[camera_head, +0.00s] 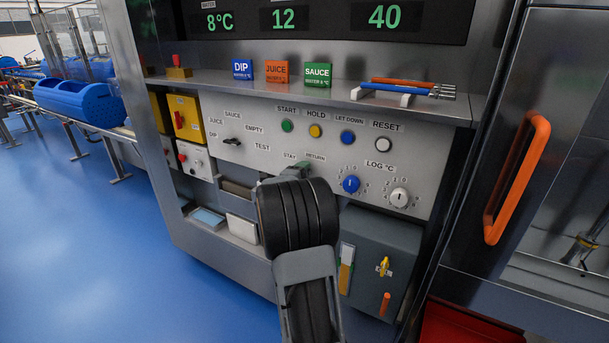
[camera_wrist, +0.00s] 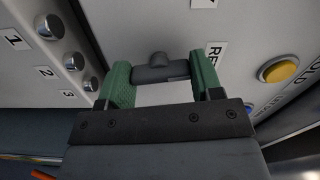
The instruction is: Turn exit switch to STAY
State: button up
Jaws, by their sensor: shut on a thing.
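The exit switch (camera_wrist: 158,69) is a dark grey knob on the pale panel, seen in the wrist view. My gripper (camera_wrist: 162,80) has green fingertips on both sides of the knob and is shut on it. A label starting "RE" (camera_wrist: 215,52) is just beside the right finger. In the head view, the STAY label (camera_head: 290,155) and the RETURN label (camera_head: 315,157) show just above my gripper (camera_head: 283,174), whose wrist hides the switch. I cannot tell which label the knob points to.
Nearby on the panel are the TEST label (camera_head: 262,147), a mode knob (camera_head: 232,142), the blue dial (camera_head: 351,184) and the yellow HOLD button (camera_head: 316,131). A shelf (camera_head: 215,79) juts out above. A grey box (camera_head: 368,247) sits below right. An orange handle (camera_head: 517,180) stands at right.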

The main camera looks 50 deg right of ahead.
jog(key=n+p, duration=0.2)
jog(key=n, duration=0.3)
jog(key=shift+r+n, duration=0.1)
jog(key=shift+n, duration=0.2)
jog(key=shift+n+p, duration=1.3)
jog(key=shift+n, duration=1)
jog(key=o, duration=0.9)
jog(key=v, duration=1.3)
jog(key=shift+s+a, duration=0.1)
jog(key=shift+a, duration=0.3)
